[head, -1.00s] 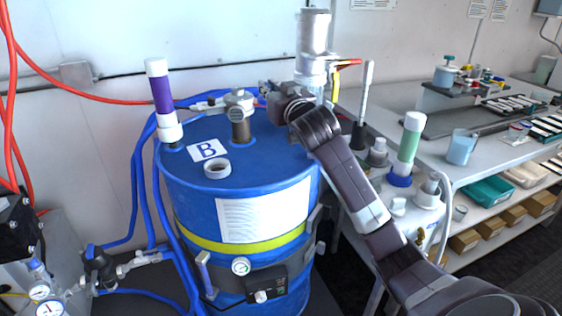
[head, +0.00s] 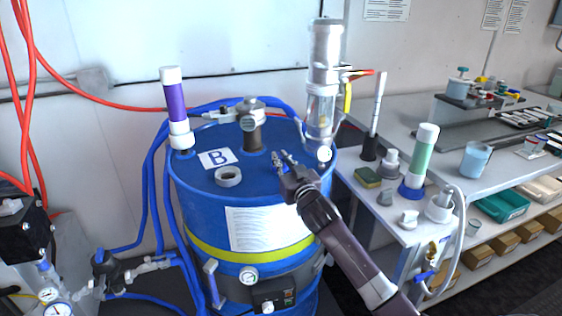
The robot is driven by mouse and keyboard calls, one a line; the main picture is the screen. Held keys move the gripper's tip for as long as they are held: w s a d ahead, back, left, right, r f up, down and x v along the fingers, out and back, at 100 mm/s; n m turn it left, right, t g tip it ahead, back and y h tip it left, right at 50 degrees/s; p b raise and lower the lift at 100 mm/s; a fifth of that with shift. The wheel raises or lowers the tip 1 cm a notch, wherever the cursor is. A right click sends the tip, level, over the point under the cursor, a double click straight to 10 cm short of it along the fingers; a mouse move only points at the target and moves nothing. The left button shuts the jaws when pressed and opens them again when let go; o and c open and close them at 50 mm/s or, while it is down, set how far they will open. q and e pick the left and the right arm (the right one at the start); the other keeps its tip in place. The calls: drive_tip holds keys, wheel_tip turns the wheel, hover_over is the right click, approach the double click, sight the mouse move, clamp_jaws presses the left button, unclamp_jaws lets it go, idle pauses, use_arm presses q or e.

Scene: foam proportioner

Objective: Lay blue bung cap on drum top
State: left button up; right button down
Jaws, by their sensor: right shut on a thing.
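The blue drum (head: 262,195) stands in the middle, with a flat blue top. My right gripper (head: 283,160) is over the right part of the drum top. It is shut on a small blue thing, apparently the blue bung cap (head: 283,168), which is mostly hidden between the fingers and blends with the drum's blue. I cannot tell whether the cap touches the top. My left gripper is not in view.
On the drum top are a grey ring (head: 228,176), a white B label (head: 217,158), a metal fitting (head: 251,125) and a purple-and-white cylinder (head: 176,108). A tall clear-and-metal pump (head: 322,85) rises behind. A side table (head: 400,232) holds bottles and a sponge (head: 367,177).

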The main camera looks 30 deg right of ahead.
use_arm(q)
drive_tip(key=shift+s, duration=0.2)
use_arm(e)
drive_tip(key=shift+f, duration=0.25)
drive_tip(key=shift+f, duration=0.15)
drive_tip(key=c, duration=2)
unclamp_jaws()
use_arm(q)
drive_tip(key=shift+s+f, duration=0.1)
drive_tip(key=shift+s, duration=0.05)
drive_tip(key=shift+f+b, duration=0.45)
drive_tip(key=shift+b, duration=0.1)
use_arm(e)
drive_tip(key=v, duration=1.2)
